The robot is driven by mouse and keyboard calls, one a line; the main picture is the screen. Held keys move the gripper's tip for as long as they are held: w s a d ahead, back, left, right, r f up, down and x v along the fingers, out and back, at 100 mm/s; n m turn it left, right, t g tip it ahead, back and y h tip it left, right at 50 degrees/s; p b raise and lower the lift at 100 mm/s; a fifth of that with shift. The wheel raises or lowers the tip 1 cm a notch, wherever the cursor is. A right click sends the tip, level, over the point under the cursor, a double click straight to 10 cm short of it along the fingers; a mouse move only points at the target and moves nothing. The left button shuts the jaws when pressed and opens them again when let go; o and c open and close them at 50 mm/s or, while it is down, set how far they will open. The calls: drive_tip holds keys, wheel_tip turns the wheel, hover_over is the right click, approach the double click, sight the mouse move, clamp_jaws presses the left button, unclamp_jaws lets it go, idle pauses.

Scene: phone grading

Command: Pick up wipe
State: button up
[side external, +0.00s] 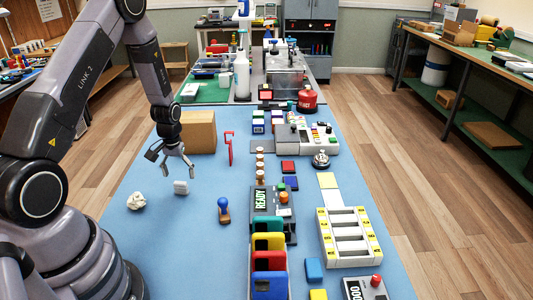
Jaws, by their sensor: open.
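A crumpled off-white wad (136,200), which looks like a used wipe, lies on the blue mat (190,255) at the left. Nothing shows between the fingers. I cannot tell whether a fingertip touches the block.
A cardboard box (198,132) stands right behind my gripper. A red tool (229,150) and a blue-knobbed stamp (223,208) are to the right. Coloured phones (268,260) stand in a rack beside a READY display (262,200). The mat around the wad is clear.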

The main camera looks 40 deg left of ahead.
sight(180, 182)
drive_tip(key=f, duration=0.6)
drive_tip(key=shift+a, duration=0.4)
drive_tip(key=c, duration=0.8)
